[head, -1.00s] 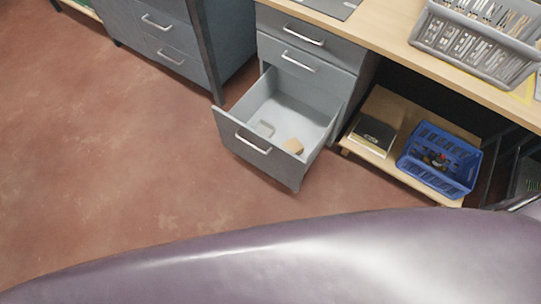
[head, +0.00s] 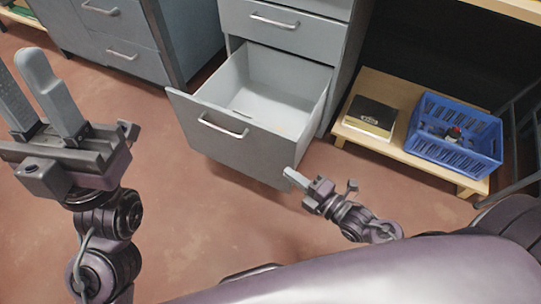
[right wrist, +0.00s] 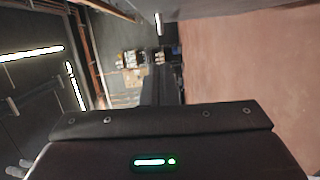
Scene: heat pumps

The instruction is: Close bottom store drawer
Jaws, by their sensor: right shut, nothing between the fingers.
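The bottom store drawer (head: 235,143) is a grey drawer pulled well out of its cabinet, with a silver handle (head: 222,127) on its front. Its inside shows pale and mostly bare; the front panel hides part of its floor. My right gripper (head: 290,176) is shut and empty, low by the right end of the drawer front; I cannot tell whether it touches. My left gripper (head: 18,62) is raised at the left, its two fingers apart with nothing between them. The right wrist view does not clearly show the drawer.
The drawer above (head: 274,26) is shut. A blue-grey cabinet (head: 118,40) stands to the left. On the right, a low wooden shelf (head: 400,151) holds a dark box (head: 372,115) and a blue basket (head: 455,140). The reddish floor (head: 190,235) before the drawer is open.

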